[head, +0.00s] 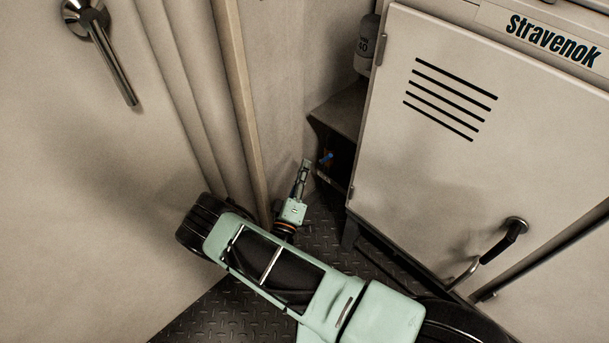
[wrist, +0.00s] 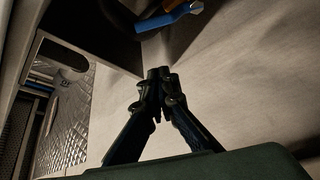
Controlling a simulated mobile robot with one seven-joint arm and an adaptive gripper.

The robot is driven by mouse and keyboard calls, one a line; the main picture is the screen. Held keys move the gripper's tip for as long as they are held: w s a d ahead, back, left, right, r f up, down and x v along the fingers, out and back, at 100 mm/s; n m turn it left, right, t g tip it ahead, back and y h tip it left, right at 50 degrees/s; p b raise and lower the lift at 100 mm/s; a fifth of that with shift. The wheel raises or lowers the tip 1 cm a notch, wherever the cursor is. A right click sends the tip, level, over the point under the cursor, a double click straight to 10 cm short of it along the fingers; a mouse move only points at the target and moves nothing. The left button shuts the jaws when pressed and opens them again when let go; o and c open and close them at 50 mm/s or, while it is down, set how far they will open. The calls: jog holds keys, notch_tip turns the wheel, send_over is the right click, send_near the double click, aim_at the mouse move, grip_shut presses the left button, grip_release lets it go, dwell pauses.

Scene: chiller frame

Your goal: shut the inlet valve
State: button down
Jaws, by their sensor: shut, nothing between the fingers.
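The inlet valve shows as a small blue lever (head: 326,157) in the dark gap beside the cabinet in the head view. My gripper (head: 306,162) is just left of the lever in the head view. In the wrist view its fingertips (wrist: 160,73) are together with nothing between them, and they appear apart from the lever. The valve body is mostly hidden.
A pale cabinet (head: 450,150) with vents and a handle (head: 502,240) stands to the right. A shelf (head: 340,107) juts out above the valve. A wall with a lever handle (head: 112,55) is on the left. Dark tread-plate floor (head: 225,315) lies below.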

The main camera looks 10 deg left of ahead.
jog(key=w+d+b, duration=0.2)
jog(key=w+d, duration=0.2)
jog(key=shift+w+d+f, duration=0.15)
jog(key=shift+f, duration=0.05)
jog(key=shift+d, duration=0.1)
dwell(0.5)
